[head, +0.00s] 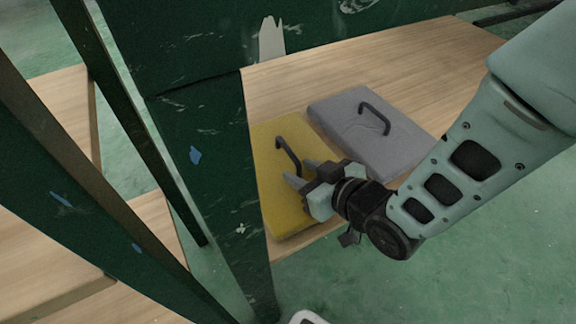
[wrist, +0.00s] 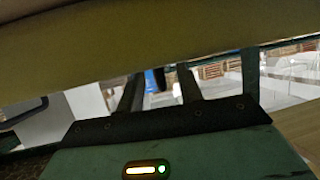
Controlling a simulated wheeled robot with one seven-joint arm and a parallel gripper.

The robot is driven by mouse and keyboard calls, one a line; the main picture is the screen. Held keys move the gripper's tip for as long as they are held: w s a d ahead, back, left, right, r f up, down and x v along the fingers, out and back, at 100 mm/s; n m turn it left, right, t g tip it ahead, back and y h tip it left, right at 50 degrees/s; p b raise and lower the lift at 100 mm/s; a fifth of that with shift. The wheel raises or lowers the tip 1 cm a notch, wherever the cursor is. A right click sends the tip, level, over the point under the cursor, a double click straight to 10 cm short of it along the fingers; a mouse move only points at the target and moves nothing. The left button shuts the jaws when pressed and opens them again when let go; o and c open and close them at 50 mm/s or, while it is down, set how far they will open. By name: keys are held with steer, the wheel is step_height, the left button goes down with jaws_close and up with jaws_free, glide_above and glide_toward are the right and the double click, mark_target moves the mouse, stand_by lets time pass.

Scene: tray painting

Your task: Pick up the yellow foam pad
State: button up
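The yellow foam pad (head: 277,205) lies flat on a wooden shelf in the head view, with a dark arched handle (head: 287,157) on top. My gripper (head: 298,173) is low over the pad's right side, its two fingers apart and pointing toward the handle. In the wrist view the yellow pad (wrist: 150,45) fills the top as a broad band. My fingers (wrist: 160,90) show spread there, with a small dark piece between them, likely part of the handle. I cannot tell whether the fingers touch the pad or handle.
A grey pad (head: 365,145) with a dark handle lies right of the yellow one. Bare shelf (head: 440,55) shows at the back right.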

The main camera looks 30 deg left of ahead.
jaws_close()
steer(key=shift+r, duration=0.15)
